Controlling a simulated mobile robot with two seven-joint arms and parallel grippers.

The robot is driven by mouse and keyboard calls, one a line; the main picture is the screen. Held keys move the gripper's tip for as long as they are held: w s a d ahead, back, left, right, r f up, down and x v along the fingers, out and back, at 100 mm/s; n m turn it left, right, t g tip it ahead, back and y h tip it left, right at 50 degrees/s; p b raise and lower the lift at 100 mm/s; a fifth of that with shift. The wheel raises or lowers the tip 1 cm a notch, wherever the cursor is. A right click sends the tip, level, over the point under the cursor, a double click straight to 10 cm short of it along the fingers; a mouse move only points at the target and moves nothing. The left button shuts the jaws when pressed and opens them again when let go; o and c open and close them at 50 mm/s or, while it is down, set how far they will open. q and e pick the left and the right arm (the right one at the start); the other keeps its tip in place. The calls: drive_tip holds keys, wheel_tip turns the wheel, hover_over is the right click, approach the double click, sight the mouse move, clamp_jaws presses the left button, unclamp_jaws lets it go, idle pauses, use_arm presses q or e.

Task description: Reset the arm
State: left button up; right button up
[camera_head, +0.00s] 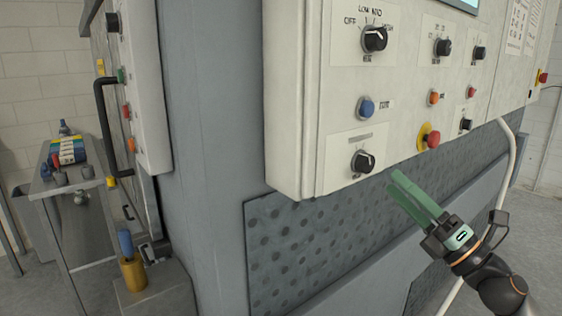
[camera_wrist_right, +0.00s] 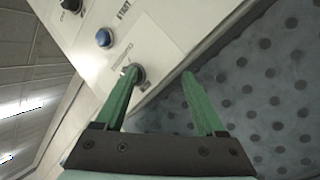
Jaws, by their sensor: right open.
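My right gripper (camera_head: 415,196) has green fingers and is in front of the control panel (camera_head: 300,150), just below and to the right of its lower black knob (camera_head: 363,162). In the right wrist view its two fingers (camera_wrist_right: 155,88) stand apart with nothing between them. The lower knob (camera_wrist_right: 133,72) shows there beyond the tip of the left finger, partly covered by it. I cannot tell from these views whether that fingertip touches the knob. My left gripper is not in view.
The panel carries a blue button (camera_head: 366,107), a large selector knob (camera_head: 375,39), a red emergency button (camera_head: 433,139) and several other controls. A dotted grey plate (camera_head: 290,250) lies below. A white hose (camera_head: 513,150) hangs at the right. A cart (camera_head: 45,185) with items stands at the left.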

drive_tip(key=s+f+m+h+p, duration=0.15)
drive_tip(key=f+m+h, duration=0.25)
drive_tip(key=f+m, duration=0.4)
drive_tip(key=s+f+m+h, duration=0.25)
drive_tip(key=f+m, duration=0.35)
drive_tip(key=f, duration=0.5)
drive_tip(key=s+f+m+h+p, duration=0.1)
drive_tip(key=s+f+m+h, duration=0.1)
drive_tip(key=f+m+h, duration=0.45)
drive_tip(key=s+a+f+m+g+p, duration=0.1)
drive_tip(key=s+f+m+g, duration=0.3)
drive_tip(key=s+f, duration=0.6)
drive_tip(key=s+a+f+m+g+p, duration=0.1)
drive_tip(key=s+a+f+m+g, duration=0.2)
drive_tip(key=s+f, duration=0.7)
drive_tip(key=s+m+g, duration=0.1)
drive_tip(key=m+g, duration=0.1)
drive_tip(key=m, duration=0.2)
drive_tip(key=shift+a+f, duration=0.25)
drive_tip(key=shift+f, duration=0.15)
drive_tip(key=shift+w, duration=0.1)
